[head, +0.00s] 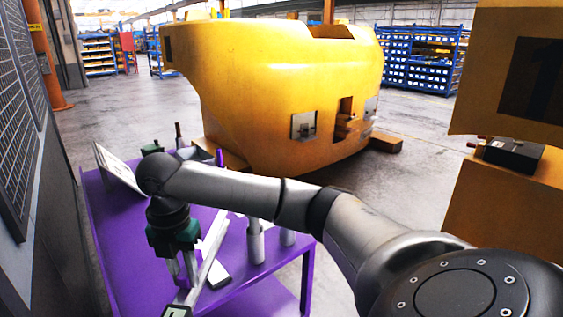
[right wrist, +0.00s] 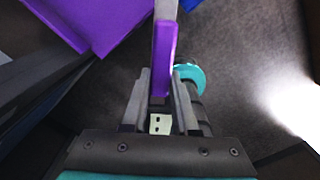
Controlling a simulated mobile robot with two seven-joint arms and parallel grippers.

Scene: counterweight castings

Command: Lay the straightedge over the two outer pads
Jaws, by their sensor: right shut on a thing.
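My right gripper (head: 183,282) reaches over the purple table (head: 130,270), pointing down. It is shut on the straightedge (head: 207,260), a long, thin, pale metal bar that slants from the front edge of the view up and to the right. In the right wrist view, the fingers (right wrist: 160,95) hold the bar (right wrist: 165,50), whose face looks purple, and it runs away toward the top. I cannot make out the two outer pads; my arm hides part of the table. My left gripper is not in view.
Silver cylinders (head: 255,243) stand right of the bar, beside a pale flat piece (head: 217,275). A tilted white panel (head: 119,168) stands at the table's far left. A large yellow casting (head: 270,85) is behind. A dark box (head: 512,155) sits on an orange block (head: 490,205).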

